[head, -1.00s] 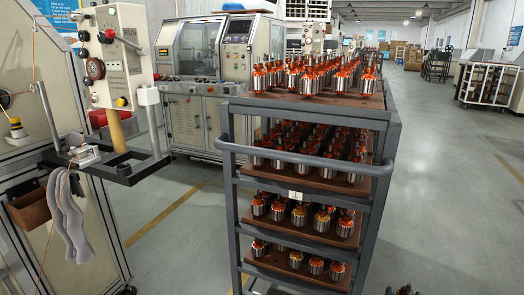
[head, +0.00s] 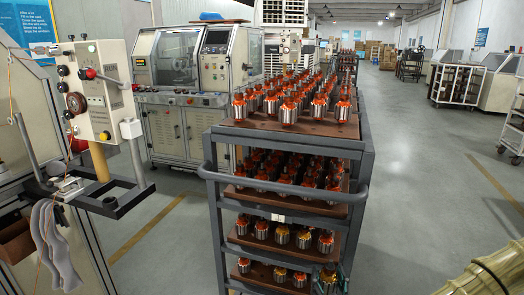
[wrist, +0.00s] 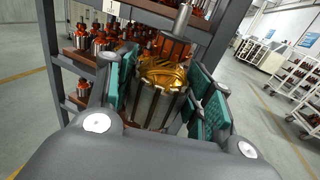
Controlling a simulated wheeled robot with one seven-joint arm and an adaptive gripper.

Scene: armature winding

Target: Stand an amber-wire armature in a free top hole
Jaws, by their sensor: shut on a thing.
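My gripper (wrist: 166,100) has teal pads closed on both sides of an amber-wire armature (wrist: 160,105), whose metal shaft points up. In the head view the gripper (head: 329,279) and the held armature (head: 328,274) show low at the cart's front right corner, partly cut off by the frame's lower edge. The cart's top board (head: 285,131) carries rows of orange-wire armatures (head: 289,108). Some bare board shows along its front edge, but I cannot make out a free hole. The held armature's lower end is hidden by the gripper.
The grey cart (head: 213,200) has lower shelves with more armatures, a few amber-wired (head: 282,234). Its handle bar (head: 285,192) juts out in front. A winding machine (head: 100,95) stands at left. The floor (head: 420,180) right of the cart is clear.

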